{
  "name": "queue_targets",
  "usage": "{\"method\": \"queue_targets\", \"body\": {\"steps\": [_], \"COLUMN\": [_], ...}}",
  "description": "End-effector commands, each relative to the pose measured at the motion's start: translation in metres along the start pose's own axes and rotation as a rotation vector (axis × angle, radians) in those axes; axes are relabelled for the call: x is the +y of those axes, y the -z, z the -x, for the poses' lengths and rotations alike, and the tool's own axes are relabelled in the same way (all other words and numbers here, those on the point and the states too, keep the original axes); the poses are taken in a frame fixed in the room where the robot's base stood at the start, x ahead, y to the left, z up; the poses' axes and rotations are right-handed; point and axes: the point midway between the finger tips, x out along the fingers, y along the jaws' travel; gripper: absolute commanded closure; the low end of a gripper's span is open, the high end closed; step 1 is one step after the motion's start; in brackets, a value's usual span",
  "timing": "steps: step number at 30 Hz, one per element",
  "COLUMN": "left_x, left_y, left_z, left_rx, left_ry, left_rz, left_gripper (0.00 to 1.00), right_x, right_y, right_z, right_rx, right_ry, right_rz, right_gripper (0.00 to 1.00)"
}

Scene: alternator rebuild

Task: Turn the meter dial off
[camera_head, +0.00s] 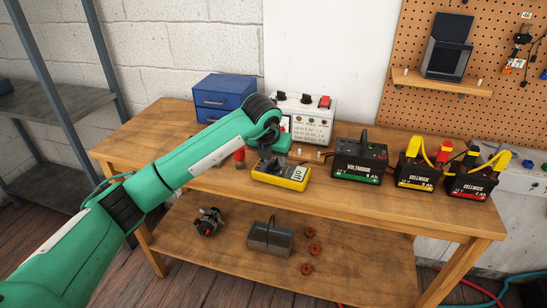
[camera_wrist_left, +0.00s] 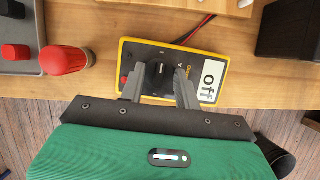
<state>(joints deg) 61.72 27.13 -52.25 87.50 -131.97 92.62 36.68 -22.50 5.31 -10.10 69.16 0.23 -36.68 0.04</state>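The yellow multimeter (camera_head: 287,178) lies on the wooden bench top near its front edge. Its display reads "off" in the left wrist view (camera_wrist_left: 211,76). The black dial (camera_wrist_left: 159,73) sits on the meter's dark face. My left gripper (camera_wrist_left: 159,85) is over the meter, with one grey finger on each side of the dial; the fingers are apart. I cannot tell whether they touch the dial. In the head view the left gripper (camera_head: 270,162) hides part of the meter's face. My right gripper is in neither view.
A red-handled tool (camera_wrist_left: 66,61) stands left of the meter. A grey control box (camera_head: 308,117) and a blue drawer box (camera_head: 222,97) stand behind. A black battery (camera_head: 359,161) stands to the right, with yellow-clamped batteries (camera_head: 415,172) beyond. A lower shelf (camera_head: 350,262) holds loose parts.

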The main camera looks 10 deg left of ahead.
Motion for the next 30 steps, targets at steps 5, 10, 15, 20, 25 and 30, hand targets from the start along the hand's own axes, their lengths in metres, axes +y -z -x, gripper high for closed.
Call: {"method": "queue_targets", "body": {"steps": [5, 10, 15, 20, 25, 30], "left_x": [0.000, 0.000, 0.000, 0.000, 0.000, 0.000], "left_y": [0.000, -0.001, -0.001, -0.001, 0.000, 0.000], "left_z": [0.003, 0.026, 0.065, 0.101, 0.126, 0.137], "left_rx": [-0.001, -0.004, -0.005, -0.005, -0.002, 0.000], "left_ry": [0.000, 0.001, -0.001, 0.001, -0.001, 0.000], "left_rz": [-0.001, -0.002, -0.002, -0.002, -0.001, -0.001], "left_gripper": [0.67, 0.67, 0.67, 0.67, 0.67, 0.67], "right_x": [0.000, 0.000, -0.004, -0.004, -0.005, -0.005], "right_y": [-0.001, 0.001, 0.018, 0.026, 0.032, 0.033], "right_z": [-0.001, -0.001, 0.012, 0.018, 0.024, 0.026], "right_rx": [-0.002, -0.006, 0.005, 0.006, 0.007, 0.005], "right_ry": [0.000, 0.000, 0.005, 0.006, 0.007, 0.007], "right_rz": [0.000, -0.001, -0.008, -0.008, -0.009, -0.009], "right_gripper": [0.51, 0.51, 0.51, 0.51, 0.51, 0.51]}}
